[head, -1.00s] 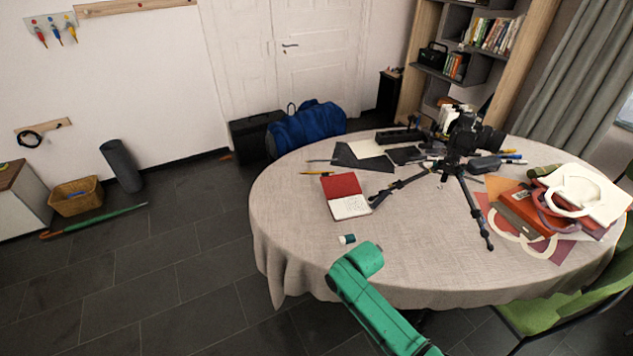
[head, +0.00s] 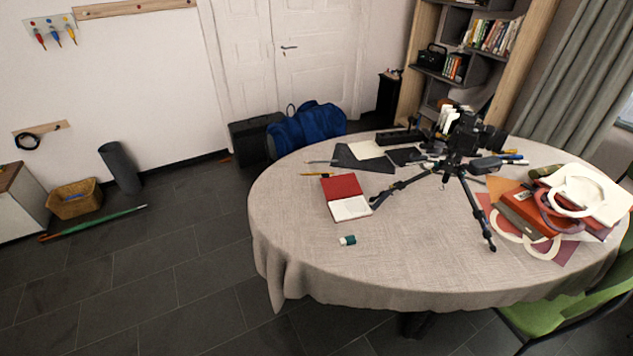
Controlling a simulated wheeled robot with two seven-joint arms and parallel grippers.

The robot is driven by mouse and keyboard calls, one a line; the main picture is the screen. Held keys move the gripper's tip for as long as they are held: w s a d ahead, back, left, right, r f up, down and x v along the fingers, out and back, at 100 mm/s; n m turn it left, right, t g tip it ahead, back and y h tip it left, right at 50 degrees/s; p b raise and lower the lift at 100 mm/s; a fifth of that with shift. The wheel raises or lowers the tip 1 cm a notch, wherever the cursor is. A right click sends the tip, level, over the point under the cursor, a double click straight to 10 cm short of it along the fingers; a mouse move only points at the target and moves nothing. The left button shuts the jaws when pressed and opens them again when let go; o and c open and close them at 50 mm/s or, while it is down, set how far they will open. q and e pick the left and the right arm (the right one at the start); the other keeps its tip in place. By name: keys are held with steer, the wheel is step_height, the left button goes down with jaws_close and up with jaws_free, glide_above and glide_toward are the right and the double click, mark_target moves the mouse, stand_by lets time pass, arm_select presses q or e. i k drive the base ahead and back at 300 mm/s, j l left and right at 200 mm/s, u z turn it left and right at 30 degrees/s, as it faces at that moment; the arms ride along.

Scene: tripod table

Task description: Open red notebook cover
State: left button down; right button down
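The red notebook (head: 346,197) lies on the left part of the round table (head: 310,245). Its red cover (head: 341,186) lies folded back toward the far side, and a white page (head: 351,208) faces up on the near side. The notebook looks open. Neither of my grippers is in the head view, so I cannot tell their state.
A small green-and-white object (head: 347,240) lies nearer than the notebook. A yellow pencil (head: 318,174) lies behind it. A black tripod with a camera (head: 466,135) stands to the right. Bags and papers (head: 560,205) crowd the right side.

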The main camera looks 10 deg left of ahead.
mark_target(343, 185)
steer(key=i+j, duration=0.2)
steer(key=i, duration=0.2)
steer(key=i+j, duration=0.2)
steer(key=i, duration=0.2)
steer(key=i+j, duration=0.25)
steer(key=i, duration=0.15)
